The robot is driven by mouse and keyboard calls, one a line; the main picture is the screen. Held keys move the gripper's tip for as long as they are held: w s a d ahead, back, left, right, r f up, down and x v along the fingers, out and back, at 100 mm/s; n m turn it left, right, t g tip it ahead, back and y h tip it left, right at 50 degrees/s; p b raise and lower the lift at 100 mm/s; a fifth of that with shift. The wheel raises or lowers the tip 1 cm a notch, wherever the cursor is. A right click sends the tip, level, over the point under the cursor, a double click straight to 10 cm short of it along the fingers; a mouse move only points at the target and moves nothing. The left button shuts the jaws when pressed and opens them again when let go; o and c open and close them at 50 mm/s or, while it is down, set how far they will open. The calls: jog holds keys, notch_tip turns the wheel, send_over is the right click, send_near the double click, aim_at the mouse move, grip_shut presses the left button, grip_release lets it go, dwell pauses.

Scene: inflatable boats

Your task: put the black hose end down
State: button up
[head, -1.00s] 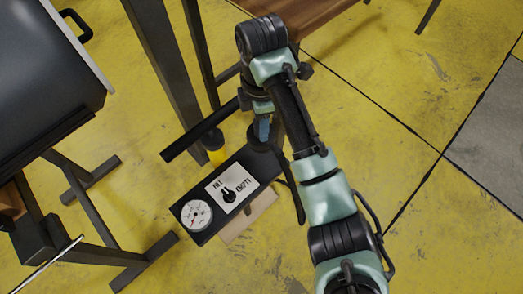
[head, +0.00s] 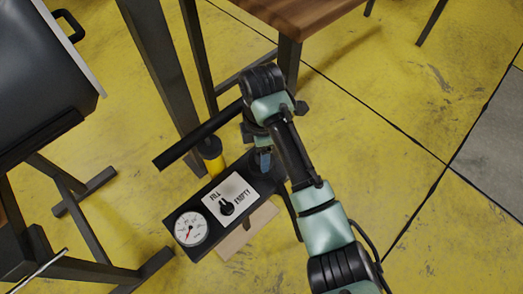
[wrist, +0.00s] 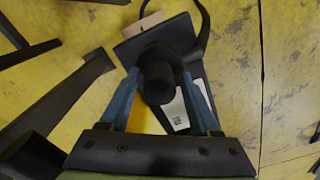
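My gripper (wrist: 160,75) has two blue fingers, one on each side of a black cylindrical hose end (wrist: 158,82). The fingertips appear to touch its sides. A thin black hose (wrist: 205,25) curves away beyond it. In the head view my gripper (head: 263,158) points down over the far right end of a black pump box (head: 215,205), which has a white FILL/EMPTY panel and a round gauge (head: 191,228). The underside of the hose end is hidden, so I cannot tell whether it touches the box.
A yellow cylinder with a black cap (head: 212,158) stands just left of my gripper. Dark metal legs (head: 165,75) rise close by. A wooden tabletop (head: 300,20) is at the top. Yellow floor (head: 385,130) is open to the right.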

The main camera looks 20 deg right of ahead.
jog(key=shift+o, duration=0.3)
jog(key=shift+r, duration=0.15)
notch_tip(320, 180, up, 12)
jog(key=p, duration=0.6)
jog(key=w+a+r+t, duration=0.1)
jog(key=w, duration=0.1)
jog(key=w+a+r+t, duration=0.1)
jog(key=w+a+r, duration=0.1)
jog(key=w+a+r+m+t, duration=0.1)
jog(key=w+r+t, duration=0.1)
jog(key=w, duration=0.1)
jog(key=shift+a+r, duration=0.2)
jog(key=shift+a, duration=0.1)
jog(key=w+a+r+m+t+y, duration=0.15)
jog(key=a+r+t, duration=0.3)
jog(key=r, duration=0.55)
jog(key=w+a+r+m+t, duration=0.25)
jog(key=r+t, duration=0.25)
jog(key=r, duration=0.5)
jog(key=w+a+r+m+t+y, duration=0.1)
jog(key=a+r+m+t, duration=0.25)
jog(key=r, duration=0.65)
jog(key=s+d+r+m+t+h, duration=0.1)
jog(key=s+r+m+t, duration=0.6)
jog(key=s+r, duration=1)
notch_tip(320, 180, up, 3)
jog(key=t+h, duration=0.1)
jog(key=t, duration=0.2)
jog(key=shift+s+f, duration=0.15)
jog(key=shift+s, duration=0.1)
